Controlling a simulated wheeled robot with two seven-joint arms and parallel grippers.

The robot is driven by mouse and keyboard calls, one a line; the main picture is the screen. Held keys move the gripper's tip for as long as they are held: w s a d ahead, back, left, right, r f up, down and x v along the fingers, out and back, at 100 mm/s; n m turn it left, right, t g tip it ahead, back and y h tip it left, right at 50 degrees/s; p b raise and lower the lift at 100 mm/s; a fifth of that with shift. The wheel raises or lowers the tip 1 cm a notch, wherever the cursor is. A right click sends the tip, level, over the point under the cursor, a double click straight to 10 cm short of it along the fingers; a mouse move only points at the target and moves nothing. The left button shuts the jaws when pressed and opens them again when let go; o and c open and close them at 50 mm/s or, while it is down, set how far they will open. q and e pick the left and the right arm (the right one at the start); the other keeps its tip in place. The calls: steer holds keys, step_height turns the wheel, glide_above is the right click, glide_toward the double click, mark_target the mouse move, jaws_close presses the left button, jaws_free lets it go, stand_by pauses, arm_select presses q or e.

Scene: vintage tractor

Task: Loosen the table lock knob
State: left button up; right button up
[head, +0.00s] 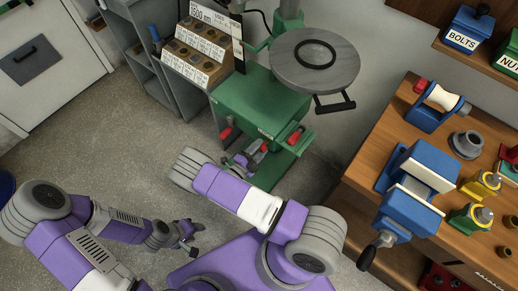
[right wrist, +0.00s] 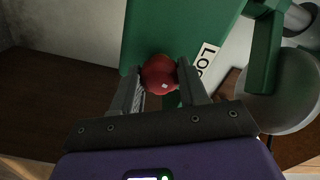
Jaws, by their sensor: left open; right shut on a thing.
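The table lock knob is a round red knob (right wrist: 160,74) in the right wrist view. It sits on a green machine part beside a white label (right wrist: 205,60) that reads "LOC", the rest being hidden. My right gripper (right wrist: 158,82) has one finger on each side of the knob and is shut on it. In the head view the right gripper (head: 255,154) is low at the front of the green machine (head: 250,102), largely hidden by my arm. My left gripper (head: 190,238) is open and empty above the floor, away from the machine.
A round grey table (head: 342,68) with a dark ring on it stands above the green machine. Other red grips (head: 226,133) show on the machine. A wooden bench (head: 365,160) with a blue vise (head: 410,205) is at the right.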

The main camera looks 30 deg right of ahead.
steer(key=shift+n, duration=1.6)
steer(key=o, duration=1.1)
steer(key=shift+d, duration=0.1)
steer(key=shift+c, duration=0.2)
steer(key=p+v, duration=0.1)
steer(key=v, duration=0.6)
steer(key=shift+a, duration=0.35)
